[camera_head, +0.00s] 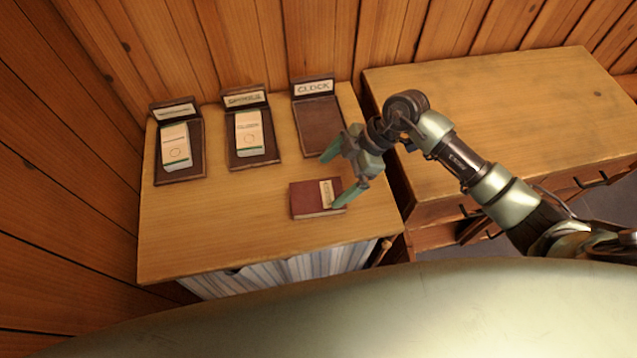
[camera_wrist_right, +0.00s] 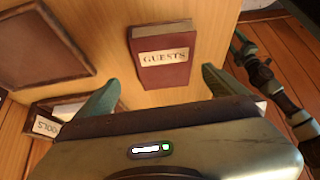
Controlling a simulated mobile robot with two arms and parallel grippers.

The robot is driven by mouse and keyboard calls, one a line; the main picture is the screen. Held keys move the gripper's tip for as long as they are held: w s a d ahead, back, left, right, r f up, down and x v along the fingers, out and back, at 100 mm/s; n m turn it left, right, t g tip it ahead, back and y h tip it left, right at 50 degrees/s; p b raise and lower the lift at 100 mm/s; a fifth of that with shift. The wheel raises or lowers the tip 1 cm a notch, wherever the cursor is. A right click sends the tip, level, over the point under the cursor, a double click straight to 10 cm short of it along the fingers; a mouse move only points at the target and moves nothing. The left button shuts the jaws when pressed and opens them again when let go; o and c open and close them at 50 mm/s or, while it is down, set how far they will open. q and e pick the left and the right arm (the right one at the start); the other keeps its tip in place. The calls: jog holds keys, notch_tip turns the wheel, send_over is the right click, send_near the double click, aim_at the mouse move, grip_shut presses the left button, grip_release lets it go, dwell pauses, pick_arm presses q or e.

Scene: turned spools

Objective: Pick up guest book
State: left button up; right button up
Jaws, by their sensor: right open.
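The guest book (camera_head: 308,199) is a dark red book with a pale label. It lies flat near the front right of the wooden cabinet top (camera_head: 230,225). In the right wrist view the guest book (camera_wrist_right: 163,72) shows its "GUESTS" label, just beyond the fingertips. My right gripper (camera_head: 338,173) is open and empty, above and at the right end of the book. In the right wrist view its green fingers (camera_wrist_right: 160,88) are spread on either side of the book's near end.
Three dark display holders stand along the back. A wooden desk (camera_head: 520,110) stands at the right.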

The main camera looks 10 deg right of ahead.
aim_at(319, 195)
jog(key=shift+s+a+f+p, duration=0.25)
jog(key=shift+s+a+f, duration=0.05)
jog(key=shift+a+f, duration=0.3)
jog(key=shift+s+a+f+p, duration=0.25)
jog(key=shift+a+f, duration=0.2)
jog(key=shift+f, duration=0.2)
jog(key=shift+x, duration=1.25)
jog(key=shift+w+f, duration=0.15)
jog(key=shift+f, duration=0.35)
jog(key=c, duration=1.5)
pick_arm(q)
jog(key=shift+s+a+r, duration=0.15)
jog(key=shift+s+r, duration=0.2)
jog(key=shift+s, duration=0.2)
jog(key=shift+s+a+r, duration=0.15)
jog(key=shift+s+r, duration=0.2)
jog(key=shift+s, duration=0.15)
pick_arm(e)
jog(key=shift+r, duration=0.1)
